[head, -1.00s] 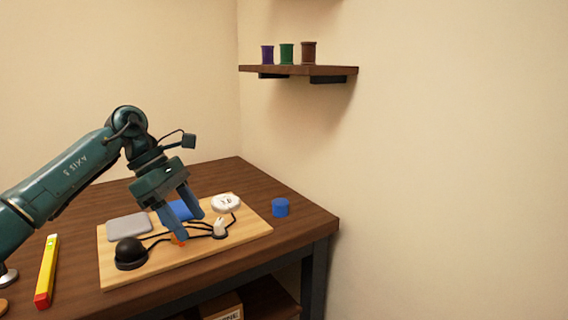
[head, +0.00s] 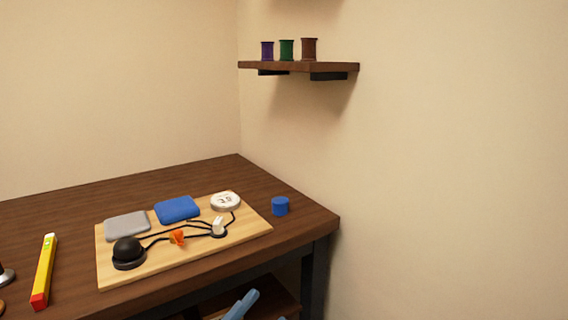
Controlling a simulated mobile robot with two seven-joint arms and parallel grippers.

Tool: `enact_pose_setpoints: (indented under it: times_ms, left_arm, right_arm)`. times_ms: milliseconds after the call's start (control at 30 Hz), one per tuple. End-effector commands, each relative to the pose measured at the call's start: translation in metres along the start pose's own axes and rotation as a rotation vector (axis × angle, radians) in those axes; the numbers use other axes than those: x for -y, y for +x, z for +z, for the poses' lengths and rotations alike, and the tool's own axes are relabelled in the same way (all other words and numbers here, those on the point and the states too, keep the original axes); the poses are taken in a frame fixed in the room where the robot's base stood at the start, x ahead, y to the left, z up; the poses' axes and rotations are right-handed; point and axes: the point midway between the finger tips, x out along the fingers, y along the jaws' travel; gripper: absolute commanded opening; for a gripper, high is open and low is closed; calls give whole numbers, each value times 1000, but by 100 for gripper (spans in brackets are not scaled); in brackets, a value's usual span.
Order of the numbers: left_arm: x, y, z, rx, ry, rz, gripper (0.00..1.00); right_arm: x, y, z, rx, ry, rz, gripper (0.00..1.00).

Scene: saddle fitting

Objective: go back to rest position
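My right gripper is not in view. On the table, a light wooden board (head: 190,257) carries a black dome (head: 128,252), an orange piece (head: 177,237), a white switch-like piece (head: 218,227) and a round white dial (head: 226,201). Dark cables run between them. A grey pad (head: 127,226) and a blue pad (head: 177,209) lie along its back edge.
A blue cylinder (head: 280,206) stands right of the board on the table (head: 290,232). A yellow and red level-like bar (head: 44,272) lies at left. A wall shelf (head: 300,67) holds purple, green and brown spools. The space above the board is clear.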

Motion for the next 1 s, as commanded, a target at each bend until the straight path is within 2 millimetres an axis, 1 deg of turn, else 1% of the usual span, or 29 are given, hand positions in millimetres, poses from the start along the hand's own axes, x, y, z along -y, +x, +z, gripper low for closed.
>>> enact_pose_setpoints:
  times_ms: [33,67,100,200,267,400,467,667,700,800,867,900,1000]
  left_arm:
    - [-7,-22,8,118,-135,-7,56]
    - [-10,-34,13,187,-213,-12,56]
    - [-15,-50,18,275,-314,-18,56]
    - [-28,-88,28,461,-525,-29,56]
    - [-35,-109,30,552,-625,-35,56]
    - [-50,-150,29,727,-820,-46,56]
    - [-55,-166,27,792,-892,-51,56]
    - [-72,-215,12,994,-1110,-68,56]
    - [-62,-207,10,994,-1099,-62,56]
    - [-57,-204,8,1016,-1083,-45,56]
    - [-54,-202,7,1032,-1076,-35,56]
    - [-52,-202,6,1043,-1072,-28,56]
    - [-46,-199,3,1071,-1059,-10,56]
  right_arm:
    - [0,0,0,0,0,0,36]
    - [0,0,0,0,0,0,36]
    - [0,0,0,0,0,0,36]
    - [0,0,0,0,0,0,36]
    - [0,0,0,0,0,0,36]
    - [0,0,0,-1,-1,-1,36]
    - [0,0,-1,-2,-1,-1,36]
    - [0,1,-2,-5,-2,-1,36]
    - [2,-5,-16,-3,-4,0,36]
    - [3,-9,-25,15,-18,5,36]
    - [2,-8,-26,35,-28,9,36]
    - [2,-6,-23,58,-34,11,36]
    - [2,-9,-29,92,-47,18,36]
